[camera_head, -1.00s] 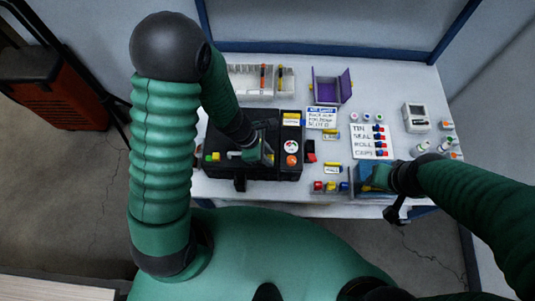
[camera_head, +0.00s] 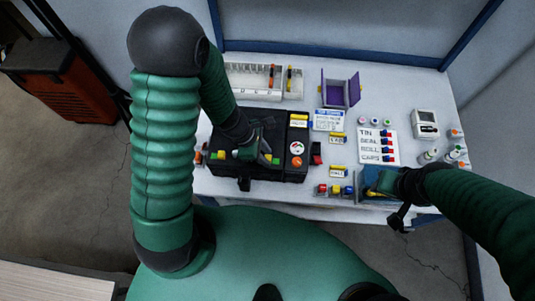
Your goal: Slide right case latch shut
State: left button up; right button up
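The black case (camera_head: 287,168) lies on the white table in front of me, under my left arm. Coloured items, yellow, orange and green, show at its edges.
A purple open box (camera_head: 335,93) and a clear divided tray (camera_head: 248,82) stand at the back. A white label card (camera_head: 377,146) with red and blue pieces lies right of the case. Small bottles (camera_head: 452,154) and a white device (camera_head: 425,121) stand at the right.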

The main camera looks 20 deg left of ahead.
pick_arm(q)
jog(key=shift+o, duration=1.2)
jog(key=p+v, duration=0.7)
jog(key=v, duration=0.9)
jog(key=shift+a+r, duration=0.25)
jog(key=shift+a, duration=0.1)
jog(key=shift+s, duration=0.15)
jog(key=r+m+y, duration=0.1)
jog(key=m, duration=0.6)
jog(key=r+m+t+y, duration=0.1)
jog(key=r+m, duration=0.1)
jog(key=m, duration=0.5)
jog(key=s+d+r+m+y, duration=0.1)
jog(key=m+y, duration=0.1)
jog(key=m, duration=0.5)
jog(key=shift+d+r, duration=0.1)
jog(key=shift+r, duration=0.1)
